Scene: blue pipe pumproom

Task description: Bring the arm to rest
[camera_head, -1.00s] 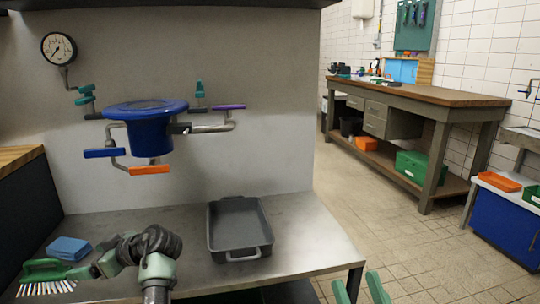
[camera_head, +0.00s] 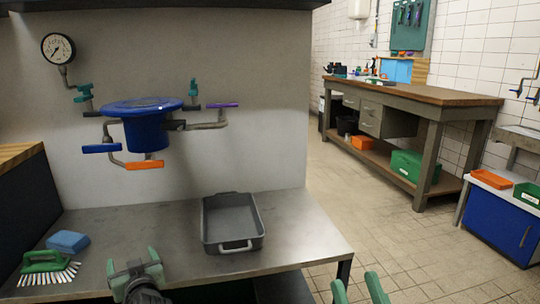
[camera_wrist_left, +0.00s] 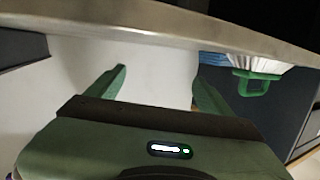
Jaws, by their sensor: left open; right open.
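My left gripper (camera_head: 133,262) is at the front edge of the steel table, right of the green brush. It is open and empty, its two green fingers apart. In the left wrist view the open fingers (camera_wrist_left: 158,78) show pale, empty space between them, with the table edge across the top. My right gripper (camera_head: 359,290) shows only as two green fingertips, apart, at the bottom of the head view, right of the table corner. Nothing shows between them.
The steel table (camera_head: 170,224) carries a grey tray (camera_head: 233,245), a blue sponge (camera_head: 68,241) and a green brush (camera_head: 46,262). A blue pipe vessel (camera_head: 146,134) with coloured valve handles is on the wall above. Open floor (camera_head: 385,240) lies right of the table.

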